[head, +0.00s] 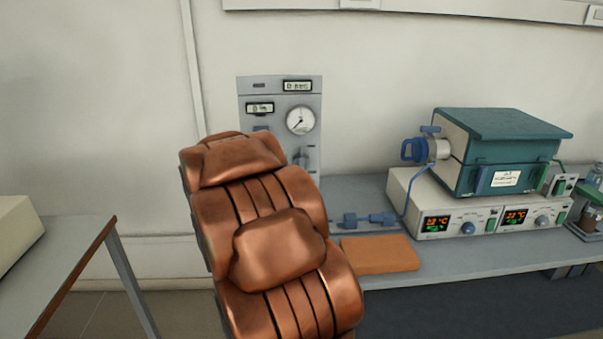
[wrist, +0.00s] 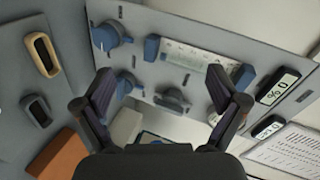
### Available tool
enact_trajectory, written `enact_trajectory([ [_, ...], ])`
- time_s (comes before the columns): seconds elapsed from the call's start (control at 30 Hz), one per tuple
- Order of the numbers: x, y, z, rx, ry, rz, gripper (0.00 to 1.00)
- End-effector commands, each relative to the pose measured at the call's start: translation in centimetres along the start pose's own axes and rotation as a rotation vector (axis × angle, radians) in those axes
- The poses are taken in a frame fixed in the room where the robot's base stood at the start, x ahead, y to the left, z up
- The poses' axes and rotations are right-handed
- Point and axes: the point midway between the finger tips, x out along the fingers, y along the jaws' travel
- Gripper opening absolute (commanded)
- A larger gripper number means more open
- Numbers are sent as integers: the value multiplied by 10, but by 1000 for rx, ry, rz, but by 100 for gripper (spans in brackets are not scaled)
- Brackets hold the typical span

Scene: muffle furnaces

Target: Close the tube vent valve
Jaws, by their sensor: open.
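In the wrist view my gripper (wrist: 162,82) is open and empty, its two dark fingers spread in front of a grey panel. The panel appears tilted and carries a blue knob at upper left (wrist: 111,36), a blue knob lower down (wrist: 128,83) and a dark blue knob (wrist: 172,99) between the fingers. I cannot tell which one is the tube vent valve, nor its setting. In the head view the grey gauge panel (head: 278,91) stands behind my copper arm, which hides its lower left part and my gripper. A blue-handled fitting (head: 415,150) sits on the furnace tube end.
The teal furnace (head: 505,137) stands on its controller (head: 455,221) at the bench's right. An orange-brown slab (head: 378,254) lies on the grey bench (head: 450,262), near blue fittings (head: 368,220). Another table (head: 60,265) is at left, with floor between.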

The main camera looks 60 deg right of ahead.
Motion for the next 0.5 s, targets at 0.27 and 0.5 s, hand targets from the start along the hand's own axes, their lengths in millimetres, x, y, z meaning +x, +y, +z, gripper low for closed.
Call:
enact_trajectory([
  [0.27,37,3,-110,225,318,-209,96],
  [0.5,42,2,-139,270,395,-276,96],
])
